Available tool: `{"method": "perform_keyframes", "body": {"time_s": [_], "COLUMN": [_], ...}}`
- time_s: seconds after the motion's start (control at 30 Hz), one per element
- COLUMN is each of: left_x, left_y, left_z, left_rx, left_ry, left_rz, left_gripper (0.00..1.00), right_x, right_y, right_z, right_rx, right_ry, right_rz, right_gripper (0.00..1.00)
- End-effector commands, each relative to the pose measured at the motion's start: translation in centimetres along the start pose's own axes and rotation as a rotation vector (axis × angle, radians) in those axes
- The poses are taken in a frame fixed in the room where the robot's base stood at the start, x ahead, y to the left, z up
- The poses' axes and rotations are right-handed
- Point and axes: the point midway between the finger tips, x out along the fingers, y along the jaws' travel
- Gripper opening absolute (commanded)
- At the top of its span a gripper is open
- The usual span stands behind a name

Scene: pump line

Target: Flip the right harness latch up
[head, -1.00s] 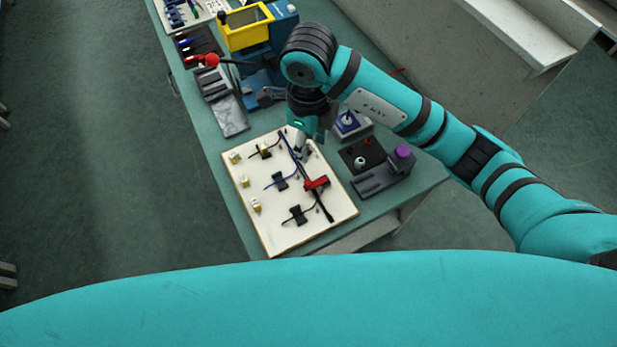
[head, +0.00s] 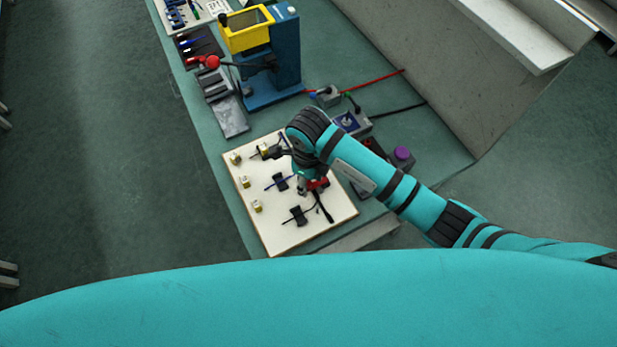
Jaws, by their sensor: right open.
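The cream harness board (head: 275,230) lies on the green table and bears dark wires, black clips and small pale yellow blocks. A red latch (head: 320,184) sits on the right part of the board, partly hidden by my right gripper; whether it is up or down I cannot tell. My right gripper (head: 302,191) is open and points down over the board, just left of the red latch. I cannot tell if it touches the latch. The forearm hides the upper right of the board. My left gripper is not in view.
A blue press (head: 287,65) with a yellow frame and a red ball lever (head: 212,62) stands behind the board. A control box (head: 347,122) and a purple knob (head: 402,154) stand to the right, near my arm. The board's lower left is mostly clear.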

Motion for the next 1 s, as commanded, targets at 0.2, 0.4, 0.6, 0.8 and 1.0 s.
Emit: {"method": "perform_keyframes", "body": {"time_s": [0.2, 0.4, 0.6, 0.8, 1.0], "left_x": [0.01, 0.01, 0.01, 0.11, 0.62], "left_y": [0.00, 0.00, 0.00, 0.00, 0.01], "left_z": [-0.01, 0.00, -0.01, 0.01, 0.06], "left_rx": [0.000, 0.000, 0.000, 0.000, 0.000], "left_ry": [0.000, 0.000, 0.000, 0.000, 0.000], "left_rz": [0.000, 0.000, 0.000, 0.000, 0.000], "left_gripper": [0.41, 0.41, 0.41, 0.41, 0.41], "right_x": [0.04, 0.02, 0.01, -0.01, -0.24], "right_y": [-0.01, -0.02, -0.02, -0.11, -0.48], "right_z": [0.00, -0.01, -0.01, -0.07, -0.32], "right_rx": [0.000, 0.000, 0.000, 0.001, 0.003], "right_ry": [0.000, 0.000, 0.000, -0.005, -0.041], "right_rz": [0.000, 0.000, 0.000, 0.007, 0.057], "right_gripper": [0.41, 0.15, 0.00, 0.00, 0.00]}}
